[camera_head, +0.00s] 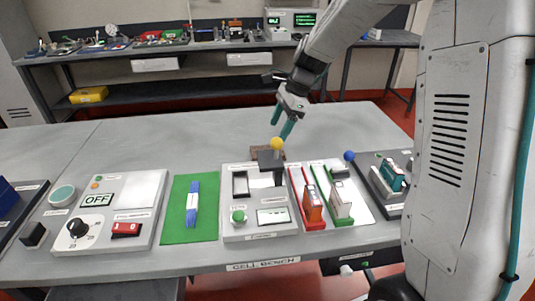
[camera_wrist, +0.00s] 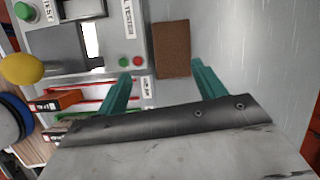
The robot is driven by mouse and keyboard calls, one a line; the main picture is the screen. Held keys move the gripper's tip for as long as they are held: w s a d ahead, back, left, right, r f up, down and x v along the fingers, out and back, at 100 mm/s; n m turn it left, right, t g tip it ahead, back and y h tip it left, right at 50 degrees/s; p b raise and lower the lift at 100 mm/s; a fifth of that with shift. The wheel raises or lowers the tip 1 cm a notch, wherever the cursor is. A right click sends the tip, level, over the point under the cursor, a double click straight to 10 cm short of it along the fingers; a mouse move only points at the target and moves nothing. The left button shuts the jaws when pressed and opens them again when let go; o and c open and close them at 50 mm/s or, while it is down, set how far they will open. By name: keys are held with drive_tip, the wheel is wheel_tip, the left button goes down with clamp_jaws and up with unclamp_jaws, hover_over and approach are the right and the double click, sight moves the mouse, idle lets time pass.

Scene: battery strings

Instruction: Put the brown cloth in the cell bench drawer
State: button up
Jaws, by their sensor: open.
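The brown cloth (camera_wrist: 172,49) lies flat on the grey bench beside the tester, just beyond my fingertips in the wrist view. In the head view the cloth (camera_head: 256,151) shows only partly, behind the tester and its yellow-knobbed lever. My gripper (camera_head: 282,121) is above the bench behind the tester, with teal fingers apart and empty. In the wrist view my gripper (camera_wrist: 162,77) has its fingers either side of the cloth's near end. The bench front bears a CELL BENCH label (camera_head: 262,264). A dark unit (camera_head: 346,262) with a pale handle sits under that edge; I cannot tell whether it is the drawer.
The tester (camera_head: 232,216) and its yellow knob (camera_head: 277,143) stand close to the cloth. Red and green trays with cells (camera_head: 312,204) lie right of it. A green mat (camera_head: 178,230) holds a blue item. The bench behind is mostly clear.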

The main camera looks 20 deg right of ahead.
drive_tip(key=shift+m, duration=0.8)
drive_tip(key=w+f, duration=0.1)
drive_tip(key=f, duration=0.1)
drive_tip(key=w+f, duration=0.1)
drive_tip(key=shift+w+a+f, duration=0.1)
drive_tip(key=shift+a+f, duration=0.05)
drive_tip(key=shift+f, duration=0.25)
drive_tip(key=x, duration=0.6)
drive_tip(key=shift+w, duration=0.1)
drive_tip(key=c, duration=0.7)
